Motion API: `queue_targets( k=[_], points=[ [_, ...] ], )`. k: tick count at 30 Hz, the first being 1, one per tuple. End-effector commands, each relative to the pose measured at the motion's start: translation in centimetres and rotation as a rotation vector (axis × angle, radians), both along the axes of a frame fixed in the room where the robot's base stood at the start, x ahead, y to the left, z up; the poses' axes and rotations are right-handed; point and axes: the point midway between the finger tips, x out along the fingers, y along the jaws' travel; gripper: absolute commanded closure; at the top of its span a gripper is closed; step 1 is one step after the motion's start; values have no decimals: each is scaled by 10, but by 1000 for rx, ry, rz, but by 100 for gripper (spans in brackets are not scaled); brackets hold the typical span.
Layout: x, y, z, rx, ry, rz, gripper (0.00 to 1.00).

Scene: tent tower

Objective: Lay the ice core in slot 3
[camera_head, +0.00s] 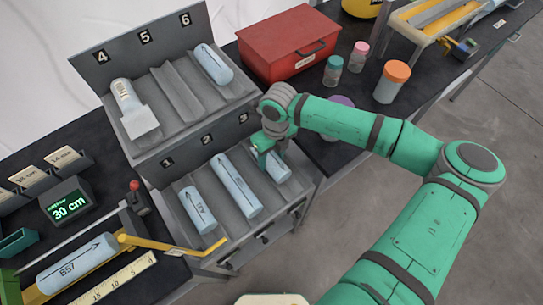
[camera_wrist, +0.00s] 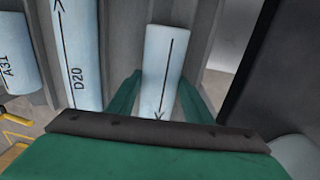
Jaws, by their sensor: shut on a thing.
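The ice core in my gripper is pale blue with a black arrow; it shows in the wrist view (camera_wrist: 165,60) and partly in the head view (camera_head: 280,168). My gripper (camera_head: 266,158) is shut on it, with a green finger on each side in the wrist view (camera_wrist: 160,102). The core is at slot 3, the right-hand channel of the lower grey rack (camera_head: 303,190), lined up with the channel. I cannot tell whether it touches the bottom. My gripper hides part of it. Core D20 (camera_head: 236,185) lies in slot 2 and core A31 (camera_head: 197,210) in slot 1.
A red box (camera_head: 288,45) and jars stand behind right. Core BS7 (camera_head: 77,262) lies on a measuring tray, front left.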

Motion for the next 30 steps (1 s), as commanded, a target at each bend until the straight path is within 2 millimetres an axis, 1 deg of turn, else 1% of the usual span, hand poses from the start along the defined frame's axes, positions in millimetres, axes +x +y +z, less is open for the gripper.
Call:
queue_targets(
  k=[14, 30],
  points=[
    [0, 0, 0, 1, -1, 0, 88],
    [1, 0, -5, 1, -2, 0, 88]
  ],
)
